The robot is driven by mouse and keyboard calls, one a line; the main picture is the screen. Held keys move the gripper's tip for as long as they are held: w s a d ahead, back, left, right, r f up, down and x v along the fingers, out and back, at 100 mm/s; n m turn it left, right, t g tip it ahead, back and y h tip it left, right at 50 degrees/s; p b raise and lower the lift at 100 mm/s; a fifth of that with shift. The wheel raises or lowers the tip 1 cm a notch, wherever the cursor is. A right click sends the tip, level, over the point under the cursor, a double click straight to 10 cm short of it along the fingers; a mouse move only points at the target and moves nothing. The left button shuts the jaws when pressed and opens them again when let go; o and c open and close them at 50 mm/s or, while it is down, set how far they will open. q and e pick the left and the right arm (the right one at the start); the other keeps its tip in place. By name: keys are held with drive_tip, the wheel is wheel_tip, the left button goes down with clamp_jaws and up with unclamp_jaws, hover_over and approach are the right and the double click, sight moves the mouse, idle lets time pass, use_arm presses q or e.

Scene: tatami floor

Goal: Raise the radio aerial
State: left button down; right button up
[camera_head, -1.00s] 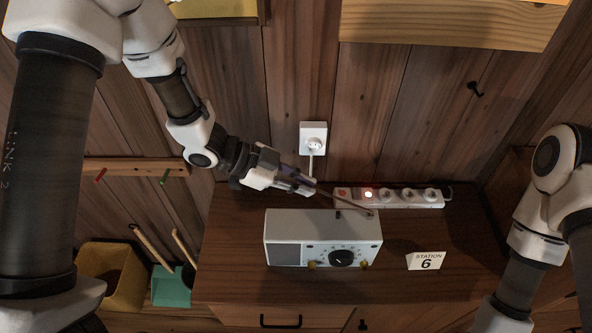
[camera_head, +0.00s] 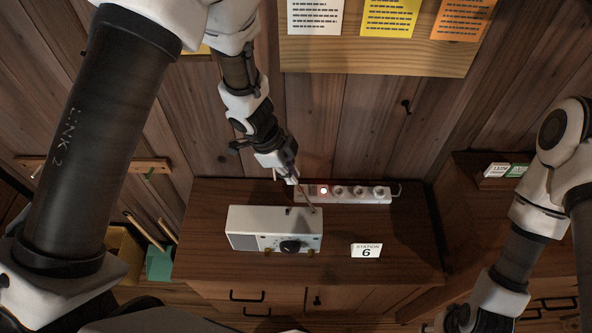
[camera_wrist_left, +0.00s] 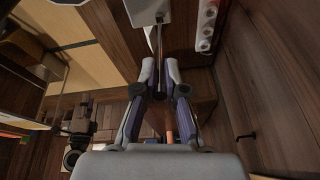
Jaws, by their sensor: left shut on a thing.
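The white radio (camera_head: 250,228) stands on the wooden cabinet top, its dark dial facing me. Its thin aerial (camera_head: 304,197) rises from the top right corner and slants up and left to my left gripper. My left gripper (camera_head: 288,178) is shut on the aerial near its free end, above and behind the radio. In the left wrist view the aerial (camera_wrist_left: 160,48) runs from the radio (camera_wrist_left: 148,10) in between the fingertips (camera_wrist_left: 160,85). My right arm shows at the right; its fingers are not in view.
A white power strip (camera_head: 370,194) with a lit red switch lies behind the radio, close to my left gripper. A "Station 6" card (camera_head: 366,251) stands right of the radio. A notice board (camera_head: 375,57) hangs on the wall above. The cabinet top (camera_head: 395,262) right of the card is clear.

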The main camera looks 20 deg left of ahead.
use_arm(q)
drive_tip(key=shift+s+a+f, duration=0.1)
idle(0.3)
drive_tip(key=c, duration=1.3)
unclamp_jaws()
drive_tip(key=w+v, duration=0.1)
drive_tip(key=v, duration=1.1)
drive_tip(key=shift+s, duration=0.3)
